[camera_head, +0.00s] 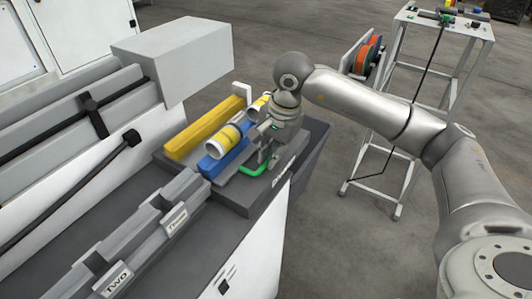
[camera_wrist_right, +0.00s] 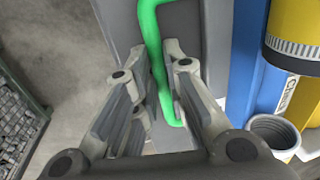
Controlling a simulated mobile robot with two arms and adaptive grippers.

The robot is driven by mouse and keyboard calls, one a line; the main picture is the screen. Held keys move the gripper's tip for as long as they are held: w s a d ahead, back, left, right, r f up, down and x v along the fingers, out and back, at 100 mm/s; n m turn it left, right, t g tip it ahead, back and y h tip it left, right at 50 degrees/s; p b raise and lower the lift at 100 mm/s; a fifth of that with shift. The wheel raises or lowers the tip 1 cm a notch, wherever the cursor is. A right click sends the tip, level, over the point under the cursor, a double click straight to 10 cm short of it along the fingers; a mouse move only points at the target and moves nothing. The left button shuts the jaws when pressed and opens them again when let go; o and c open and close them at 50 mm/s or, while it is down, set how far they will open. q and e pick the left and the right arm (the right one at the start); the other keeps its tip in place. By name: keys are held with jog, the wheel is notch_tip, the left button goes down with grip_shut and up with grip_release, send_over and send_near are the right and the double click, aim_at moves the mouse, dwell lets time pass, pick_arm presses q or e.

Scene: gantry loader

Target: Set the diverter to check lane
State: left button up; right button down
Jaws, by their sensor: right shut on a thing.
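A green bent handle (camera_head: 254,169) sits at the front right of the dark bench end; it also shows in the right wrist view (camera_wrist_right: 153,32). I take it to be the diverter's handle. My right gripper (camera_head: 266,152) is over it and shut on it, with the green bar between the fingers in the right wrist view (camera_wrist_right: 152,68). A blue lane (camera_head: 238,157) and a yellow lane (camera_head: 195,138) run side by side beside the handle. My left gripper is out of view.
White and yellow cylinders (camera_head: 221,144) lie along the blue lane, close to my right gripper. A grey machine housing (camera_head: 172,55) stands behind left. Grey rails (camera_head: 150,228) run toward the front. A white-framed stand (camera_head: 397,150) with reels is at the right.

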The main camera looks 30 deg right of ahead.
jog(key=s+d+b, duration=0.5)
jog(key=s, duration=0.3)
jog(key=shift+s, duration=0.35)
jog(key=shift+d, duration=0.1)
jog(key=c, duration=1.8)
grip_release()
jog(key=shift+o, duration=0.2)
jog(key=shift+s+d, duration=0.1)
jog(key=shift+s, duration=0.15)
jog(key=shift+w, duration=0.1)
notch_tip(320, 180, up, 12)
jog(key=s+d, duration=0.1)
jog(key=s, duration=0.1)
